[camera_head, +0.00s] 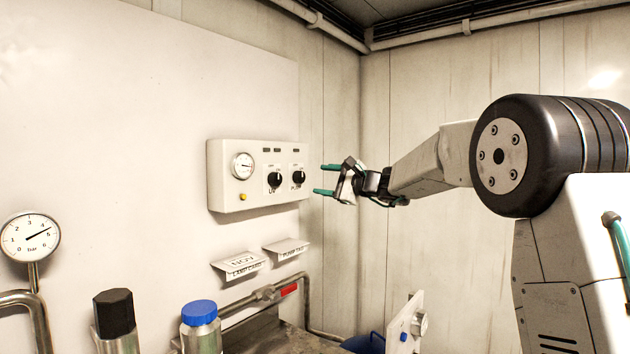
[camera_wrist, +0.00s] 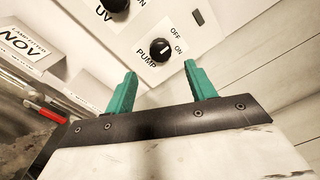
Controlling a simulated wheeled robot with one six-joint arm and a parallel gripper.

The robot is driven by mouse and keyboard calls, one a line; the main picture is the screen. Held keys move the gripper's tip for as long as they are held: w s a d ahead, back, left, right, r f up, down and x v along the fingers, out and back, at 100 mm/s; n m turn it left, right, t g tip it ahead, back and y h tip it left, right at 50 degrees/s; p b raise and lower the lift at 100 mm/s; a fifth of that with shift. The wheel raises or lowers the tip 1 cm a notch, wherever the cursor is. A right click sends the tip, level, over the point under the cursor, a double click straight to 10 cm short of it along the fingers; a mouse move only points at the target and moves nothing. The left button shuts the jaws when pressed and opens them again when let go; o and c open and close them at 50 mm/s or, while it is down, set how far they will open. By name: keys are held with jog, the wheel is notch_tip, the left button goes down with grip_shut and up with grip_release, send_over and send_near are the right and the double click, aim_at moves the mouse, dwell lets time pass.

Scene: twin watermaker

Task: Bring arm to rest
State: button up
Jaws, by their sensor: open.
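My gripper (camera_head: 319,180) is open and empty at the end of my arm, which reaches in from the right. Its two teal fingers point left toward the wall control box (camera_head: 230,190). In the wrist view the gripper (camera_wrist: 160,72) has its fingertips apart on either side below the black PUMP knob (camera_wrist: 160,49), with nothing between them. The PUMP knob also shows in the head view (camera_head: 299,178), just left of the fingers. Neither finger appears to touch the knob.
The box also carries a UV knob (camera_head: 274,180), a small gauge (camera_head: 243,165) and a yellow button (camera_head: 242,196). Label cards (camera_head: 240,264) stick out below. Blue-capped (camera_head: 199,312) and black-capped (camera_head: 114,313) cylinders and a pressure gauge (camera_head: 30,237) stand lower left.

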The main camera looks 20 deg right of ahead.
jog(key=shift+s+d, duration=0.15)
jog(key=shift+s, duration=0.2)
